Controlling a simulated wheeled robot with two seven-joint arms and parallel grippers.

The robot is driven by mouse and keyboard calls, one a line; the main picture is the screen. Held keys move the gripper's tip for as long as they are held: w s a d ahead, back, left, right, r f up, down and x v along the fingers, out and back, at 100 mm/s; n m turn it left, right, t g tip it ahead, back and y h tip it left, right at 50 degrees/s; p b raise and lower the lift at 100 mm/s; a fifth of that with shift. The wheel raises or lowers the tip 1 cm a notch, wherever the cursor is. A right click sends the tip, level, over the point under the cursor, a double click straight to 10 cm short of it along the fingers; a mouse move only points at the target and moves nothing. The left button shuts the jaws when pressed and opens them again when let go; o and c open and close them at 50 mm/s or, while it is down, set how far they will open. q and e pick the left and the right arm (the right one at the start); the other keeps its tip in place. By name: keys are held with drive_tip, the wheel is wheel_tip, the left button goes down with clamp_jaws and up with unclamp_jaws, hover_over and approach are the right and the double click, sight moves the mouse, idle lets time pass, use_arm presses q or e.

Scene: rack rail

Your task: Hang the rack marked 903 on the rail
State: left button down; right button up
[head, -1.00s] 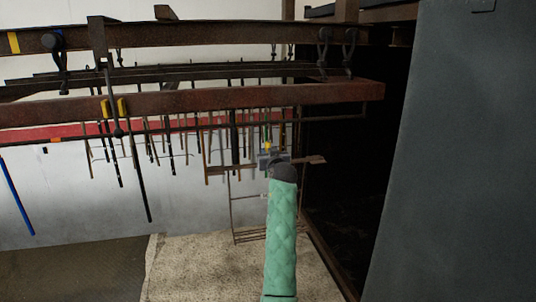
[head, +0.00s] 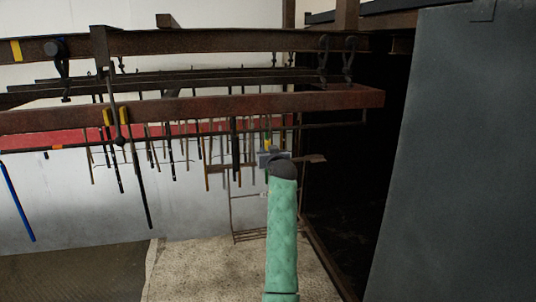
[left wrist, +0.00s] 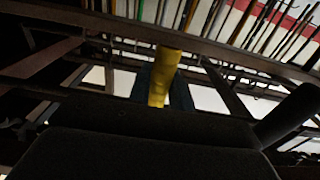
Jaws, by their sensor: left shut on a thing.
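A thin brown wire rack (head: 231,208) hangs upright below my left gripper (head: 268,155) in the head view. Its crossbar shows at both sides of the gripper and its wire bottom is just above the floor. No 903 mark is legible. The gripper is shut on the rack's yellow upper part, which also shows between the dark fingers in the left wrist view (left wrist: 165,75). My green-sleeved arm hides part of the rack. A thin dark rail (head: 345,124) runs under the rusty beam (head: 250,104); the rack's top is close to it, and contact is unclear. My right gripper is not in view.
Several dark rods (head: 140,185) hang left of the rack. A blue rod (head: 17,200) hangs at far left. Overhead beams (head: 200,40) carry dark hooks (head: 350,60). A dark opening and a big grey panel (head: 460,150) stand at right. The floor (head: 190,265) below is clear.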

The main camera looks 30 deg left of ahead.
use_arm(q)
drive_tip(key=shift+w+a+r, duration=0.15)
idle(0.5)
drive_tip(key=shift+x, duration=1.05)
drive_tip(key=shift+r, duration=0.1)
drive_tip(key=shift+w+a+b, duration=0.1)
drive_tip(key=shift+a+b, duration=0.05)
drive_tip(key=shift+b, duration=0.2)
drive_tip(key=shift+x, duration=0.75)
